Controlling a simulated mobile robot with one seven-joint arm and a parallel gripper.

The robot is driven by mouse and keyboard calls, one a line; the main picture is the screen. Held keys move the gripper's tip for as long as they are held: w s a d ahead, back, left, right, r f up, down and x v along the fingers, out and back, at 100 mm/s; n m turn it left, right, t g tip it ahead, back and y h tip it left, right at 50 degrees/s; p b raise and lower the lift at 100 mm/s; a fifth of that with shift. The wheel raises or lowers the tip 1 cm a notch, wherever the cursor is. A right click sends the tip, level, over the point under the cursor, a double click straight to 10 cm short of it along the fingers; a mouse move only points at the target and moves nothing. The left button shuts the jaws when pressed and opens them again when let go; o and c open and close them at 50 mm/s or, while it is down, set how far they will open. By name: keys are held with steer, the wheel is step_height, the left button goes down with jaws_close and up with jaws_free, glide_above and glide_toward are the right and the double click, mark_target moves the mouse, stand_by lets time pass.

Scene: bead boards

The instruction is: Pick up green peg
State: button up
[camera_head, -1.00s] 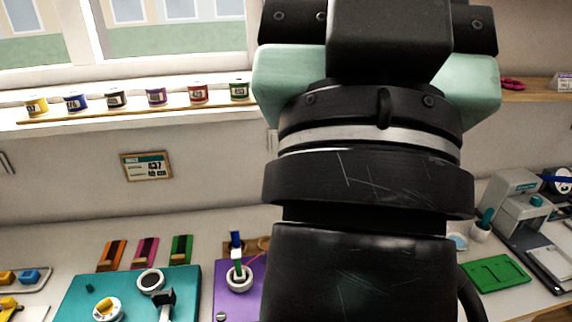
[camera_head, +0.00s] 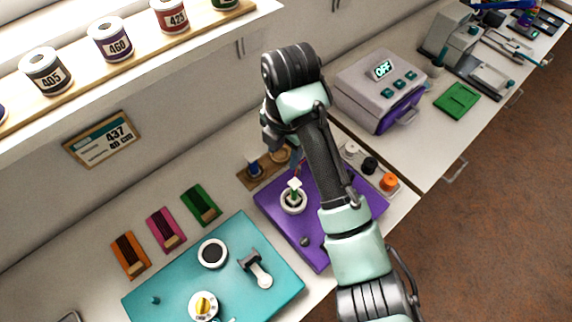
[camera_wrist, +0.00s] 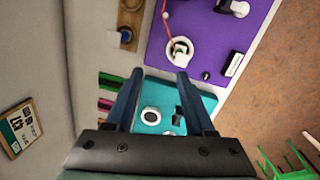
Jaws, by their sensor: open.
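A small upright green peg (camera_head: 294,194) with a white top stands in a white ring-shaped cup (camera_head: 292,206) on the purple board (camera_head: 272,208). The cup also shows in the wrist view (camera_wrist: 179,52), near the top, where the peg's green is too small to make out. My gripper (camera_wrist: 160,74) is open and empty; its two dark blue fingers point toward the boards. In the wrist view the cup lies beyond the fingertips, toward the right finger, and nothing is between the fingers. In the head view my arm hides the fingertips and part of the purple board.
A teal board (camera_head: 240,240) with a ring, a black-and-white lever piece and a dial lies to the left. A wooden stand (camera_head: 245,178) is behind the purple board. Several spools stand at its right edge. A grey box with a display (camera_head: 375,85) stands further right.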

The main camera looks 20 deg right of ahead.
mark_target(294, 191)
steer(key=shift+s+d+f+n+g, duration=0.65)
steer(key=shift+s+d+f, duration=0.2)
steer(key=shift+s, duration=0.25)
step_height(294, 191, down, 6)
steer(key=b, duration=0.5)
steer(key=shift+s+f+b, duration=0.15)
steer(key=shift+b, duration=0.15)
steer(key=shift+f+b, duration=0.45)
steer(key=shift+f, duration=0.15)
steer(key=shift+f+p, duration=0.3)
steer(key=shift+f, duration=2.25)
jaws_close()
